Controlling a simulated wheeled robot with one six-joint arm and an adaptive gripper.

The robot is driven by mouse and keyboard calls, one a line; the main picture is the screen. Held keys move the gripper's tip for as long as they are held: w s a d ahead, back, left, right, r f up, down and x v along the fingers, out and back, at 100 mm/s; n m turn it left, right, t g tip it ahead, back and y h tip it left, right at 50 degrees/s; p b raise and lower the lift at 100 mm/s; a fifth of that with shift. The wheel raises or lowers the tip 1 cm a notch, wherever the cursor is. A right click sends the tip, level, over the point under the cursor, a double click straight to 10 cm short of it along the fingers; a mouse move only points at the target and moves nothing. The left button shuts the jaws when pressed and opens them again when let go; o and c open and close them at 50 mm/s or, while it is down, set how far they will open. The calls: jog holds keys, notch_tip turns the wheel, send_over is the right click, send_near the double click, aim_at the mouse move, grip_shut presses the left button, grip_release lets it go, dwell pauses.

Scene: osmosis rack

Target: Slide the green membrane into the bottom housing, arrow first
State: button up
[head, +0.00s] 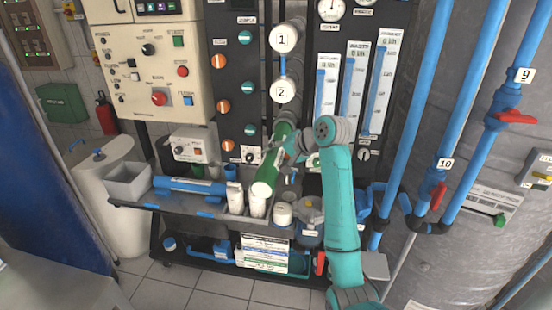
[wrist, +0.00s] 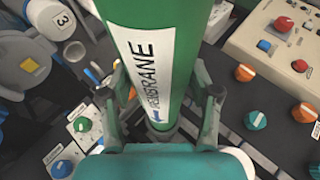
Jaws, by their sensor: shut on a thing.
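The green membrane (head: 267,172) is a long green cylinder with a white label, held tilted above the bench in front of the rack. In the wrist view the membrane (wrist: 140,20) runs between my fingers, and a blue arrow mark shows at the lower end of its label. My gripper (head: 279,149) is shut around it, with one finger on each side in the wrist view (wrist: 160,92). White round ends marked 1 (head: 283,38) and 2 (head: 282,91) sit one above the other on the rack. The bottom housing's mouth is hidden behind the membrane and my gripper.
A blue tube (head: 190,186) lies on the bench beside a grey bin (head: 128,182). White containers (head: 283,213) stand at the bench front; a white cap marked 3 (wrist: 62,20) shows in the wrist view. Control panels and blue pipes (head: 411,90) flank the rack.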

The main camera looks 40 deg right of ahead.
aim_at(287, 134)
jog(key=shift+w+d, duration=0.65)
jog(key=shift+d, duration=0.2)
jog(key=shift+w+d, duration=0.65)
jog(key=shift+d, duration=0.15)
jog(key=shift+w+d, duration=0.2)
jog(key=shift+d, duration=0.1)
jog(key=shift+w+d, duration=0.9)
jog(key=shift+d, duration=0.25)
jog(key=shift+w+d, duration=0.9)
jog(key=shift+d, duration=0.2)
jog(key=shift+w+d, duration=0.9)
jog(key=shift+d, duration=0.25)
jog(key=o, duration=1.4)
jog(key=shift+c, duration=0.2)
jog(key=shift+s, duration=0.1)
